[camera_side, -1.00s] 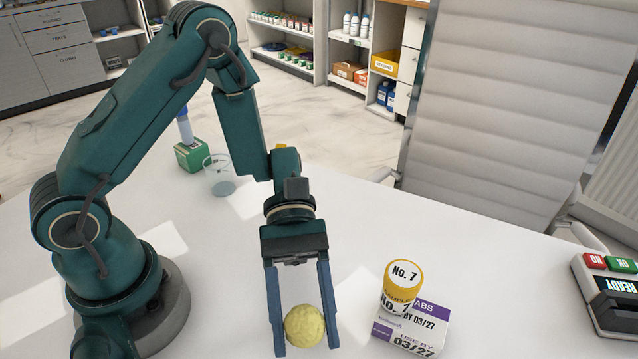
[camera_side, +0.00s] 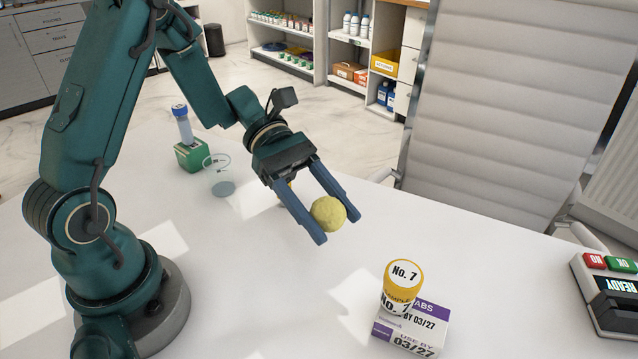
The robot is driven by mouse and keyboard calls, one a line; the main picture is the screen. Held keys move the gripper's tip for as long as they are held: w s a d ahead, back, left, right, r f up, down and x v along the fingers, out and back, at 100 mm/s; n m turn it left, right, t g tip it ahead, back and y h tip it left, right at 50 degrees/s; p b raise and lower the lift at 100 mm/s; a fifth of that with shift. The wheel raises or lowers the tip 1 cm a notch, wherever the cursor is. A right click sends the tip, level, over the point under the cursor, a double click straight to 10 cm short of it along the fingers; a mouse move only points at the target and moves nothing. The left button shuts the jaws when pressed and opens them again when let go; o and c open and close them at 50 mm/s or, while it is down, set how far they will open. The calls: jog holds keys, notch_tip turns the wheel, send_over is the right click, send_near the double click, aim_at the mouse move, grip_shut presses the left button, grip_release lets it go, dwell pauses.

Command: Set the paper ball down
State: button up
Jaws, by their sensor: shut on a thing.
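The paper ball (camera_side: 328,214) is round, crumpled and yellow. My gripper (camera_side: 334,222) is shut on it, with the ball between the ends of its two blue fingers. The gripper tilts down and to the right over the middle of the white table (camera_side: 250,300). The ball appears to be held above the table; the exact height is hard to tell.
A yellow-capped jar marked No. 7 (camera_side: 402,285) stands on a white and purple box (camera_side: 412,330) at the front right. A card-reader-like device (camera_side: 610,290) is at the right edge. A clear glass (camera_side: 221,180) and a green block holding a tube (camera_side: 192,155) stand behind. A small orange thing is partly hidden behind the gripper. A pale chair (camera_side: 490,110) is beyond the table.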

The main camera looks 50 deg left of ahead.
aim_at(323, 257)
jog(key=n+t, duration=0.1)
jog(key=w+a+n+t, duration=0.1)
jog(key=n+t, duration=0.1)
jog(key=shift+w+a+f, duration=0.2)
jog(key=shift+a+f, duration=0.05)
jog(key=shift+f, duration=0.05)
jog(key=shift+w+a+f+n+t+y, duration=0.15)
jog(key=shift+a+f+n+t, duration=0.15)
jog(key=shift+f, duration=1.35)
jog(key=shift+a+f+n+t+y, duration=0.2)
jog(key=shift+f+t, duration=0.25)
jog(key=shift+f, duration=1.15)
jog(key=shift+w+a+f+n+t+y, duration=0.15)
jog(key=shift+f+n+t, duration=0.2)
jog(key=shift+f, duration=1.3)
jog(key=shift+s+f, duration=0.1)
jog(key=o, duration=1.3)
